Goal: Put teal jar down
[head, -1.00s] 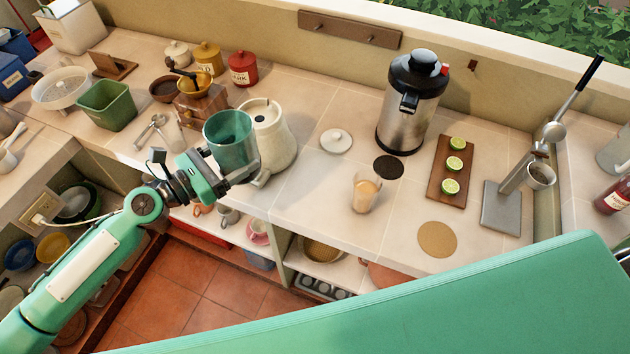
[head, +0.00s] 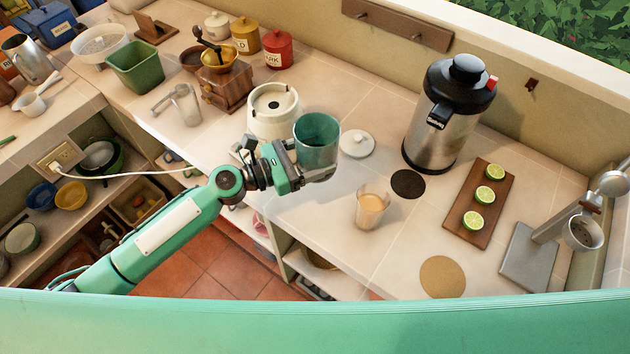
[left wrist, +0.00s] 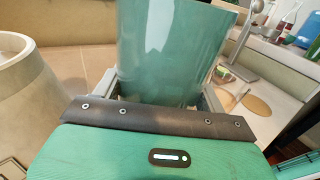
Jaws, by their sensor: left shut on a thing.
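The teal jar (head: 316,142) is open-topped and upright. My left gripper (head: 318,172) is shut on its lower part, and the jar is over the counter, in front of the white lid. In the left wrist view the jar (left wrist: 172,45) fills the top middle, between the fingers of my left gripper (left wrist: 160,90). The jar's base is hidden by the gripper, so I cannot tell whether it touches the counter. My right gripper is not in view.
A cream canister (head: 273,112) stands close left of the jar. A white lid (head: 357,144) lies behind right, and a glass of drink (head: 370,206) stands to the right. A dark disc (head: 407,184) and a cork disc (head: 442,277) lie flat.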

